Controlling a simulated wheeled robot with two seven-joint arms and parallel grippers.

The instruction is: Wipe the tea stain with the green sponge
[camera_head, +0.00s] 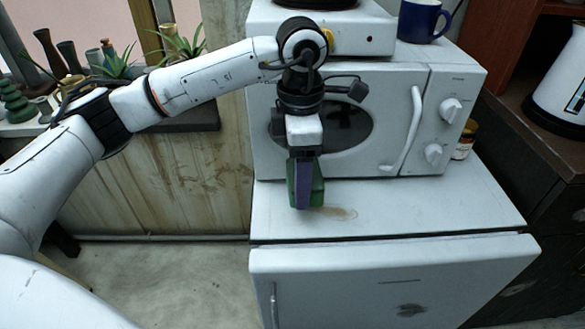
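The tea stain (340,213) is a faint brown mark on the white top of the low fridge (420,215), in front of the microwave. My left gripper (305,180) points down over the fridge top, just left of the stain. It is shut on the green sponge (318,188), which sits upright between its fingers. The sponge's lower end is at or very near the surface at the stain's left end; I cannot tell if it touches. The gripper and sponge may hide part of the stain. My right gripper is not in view.
A white microwave (390,125) stands at the back of the fridge top, close behind my gripper. A small jar (464,142) stands right of it. A blue mug (421,20) is above. The fridge top right of the stain is clear.

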